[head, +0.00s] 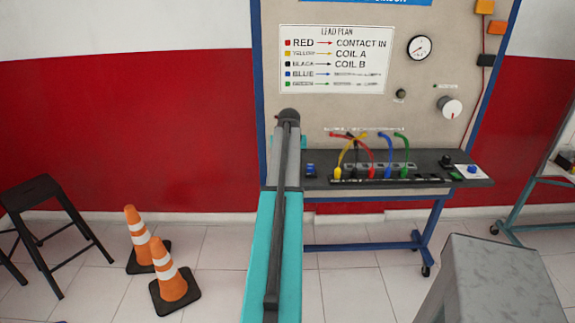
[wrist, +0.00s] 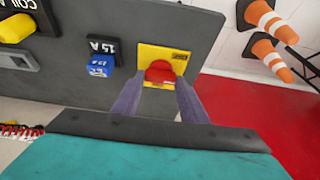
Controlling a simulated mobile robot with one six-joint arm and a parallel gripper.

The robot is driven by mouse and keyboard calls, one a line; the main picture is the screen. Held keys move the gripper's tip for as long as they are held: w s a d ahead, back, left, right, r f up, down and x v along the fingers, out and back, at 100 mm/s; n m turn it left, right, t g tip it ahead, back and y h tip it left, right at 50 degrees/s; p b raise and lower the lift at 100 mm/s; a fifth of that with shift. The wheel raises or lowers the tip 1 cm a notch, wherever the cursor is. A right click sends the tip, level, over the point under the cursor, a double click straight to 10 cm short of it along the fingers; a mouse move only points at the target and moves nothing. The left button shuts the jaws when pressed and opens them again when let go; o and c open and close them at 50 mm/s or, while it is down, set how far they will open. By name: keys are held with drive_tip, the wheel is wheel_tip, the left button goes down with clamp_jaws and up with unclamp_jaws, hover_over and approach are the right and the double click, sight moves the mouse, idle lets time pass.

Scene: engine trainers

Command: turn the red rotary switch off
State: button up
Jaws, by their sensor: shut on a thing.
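The red rotary switch (wrist: 160,71) sits on a yellow plate (wrist: 172,52) at the edge of the dark panel shelf in the wrist view. My gripper (wrist: 160,84) has its two purple-grey fingers on either side of the red knob, shut on it. The lower part of the knob and plate lies partly behind the fingers. In the head view my arm hides the switch and the gripper.
A blue 15 A part (wrist: 101,66) sits beside the switch on the dark shelf (head: 440,163). Coloured leads (head: 371,150) arch over the shelf's middle. Two traffic cones (head: 168,272) and a black stool (head: 42,205) stand at the left. A grey block (head: 495,280) is at lower right.

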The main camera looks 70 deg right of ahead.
drive_tip(key=shift+s+f, duration=0.1)
drive_tip(key=shift+s, duration=0.2)
drive_tip(key=o, duration=1)
drive_tip(key=shift+a, duration=0.1)
drive_tip(key=shift+o, duration=0.2)
drive_tip(key=shift+w, duration=0.1)
drive_tip(key=shift+r, duration=0.2)
drive_tip(key=shift+a+r, duration=0.2)
drive_tip(key=shift+r, duration=0.5)
drive_tip(key=b+v, duration=0.2)
drive_tip(key=v, duration=1)
